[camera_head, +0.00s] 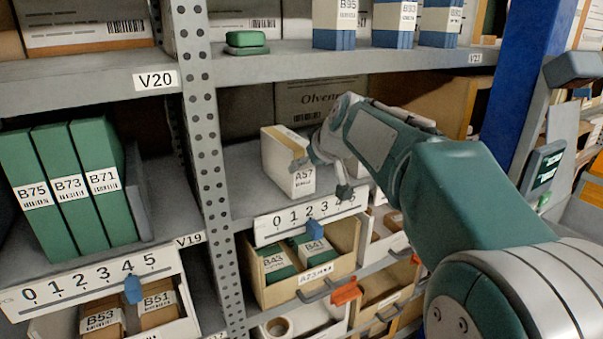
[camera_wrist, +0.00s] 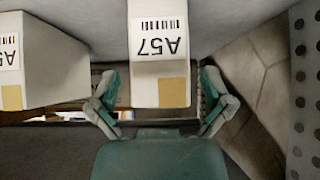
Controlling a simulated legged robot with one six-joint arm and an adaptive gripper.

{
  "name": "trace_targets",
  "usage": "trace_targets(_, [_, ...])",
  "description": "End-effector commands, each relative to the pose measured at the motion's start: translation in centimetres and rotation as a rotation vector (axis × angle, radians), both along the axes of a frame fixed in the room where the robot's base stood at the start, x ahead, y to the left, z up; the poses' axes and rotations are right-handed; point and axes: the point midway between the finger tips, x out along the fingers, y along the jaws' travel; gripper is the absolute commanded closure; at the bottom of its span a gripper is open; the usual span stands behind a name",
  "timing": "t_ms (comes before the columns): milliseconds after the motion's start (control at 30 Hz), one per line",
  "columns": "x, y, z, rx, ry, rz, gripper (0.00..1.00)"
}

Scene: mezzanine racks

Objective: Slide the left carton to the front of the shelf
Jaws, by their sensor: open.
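The left carton, white and labelled A57 (camera_head: 288,170), stands upright on the middle shelf (camera_head: 245,185), set back from the front edge. In the wrist view the A57 carton (camera_wrist: 158,45) appears upside down between the two fingers. My gripper (camera_wrist: 159,78) is open, one finger on each side of the carton, with gaps visible on both sides. In the head view my gripper (camera_head: 325,162) is at the carton's right side and partly hides it. A second white carton (camera_wrist: 45,60) with a partly cut-off label stands beside it in the wrist view.
A numbered rail (camera_head: 310,216) with a blue marker runs along the shelf's front. A perforated post (camera_head: 205,130) rises left of the carton. A large brown box (camera_head: 320,98) stands behind. Green binders (camera_head: 70,185) fill the left bay. The shelf above limits headroom.

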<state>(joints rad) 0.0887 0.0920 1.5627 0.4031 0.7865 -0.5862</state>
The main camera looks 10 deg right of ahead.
Motion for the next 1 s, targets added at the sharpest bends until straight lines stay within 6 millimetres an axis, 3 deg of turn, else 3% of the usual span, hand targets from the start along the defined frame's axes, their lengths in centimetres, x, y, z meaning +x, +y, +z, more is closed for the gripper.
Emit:
trace_targets(100, [-1.7, -0.6, 1.9, 0.0, -0.001, -0.002, 0.0])
trace_targets(300, [-3.5, -1.2, 3.7, 0.0, 0.001, -0.001, 0.0])
trace_targets(767, [-4.3, -1.2, 4.1, 0.0, 0.005, -0.002, 0.0])
trace_targets(867, [-6.2, -0.9, 3.6, 0.0, 0.025, -0.018, 0.0])
trace_targets(1000, [-11.6, -0.2, 1.5, -0.002, 0.086, -0.069, 0.0])
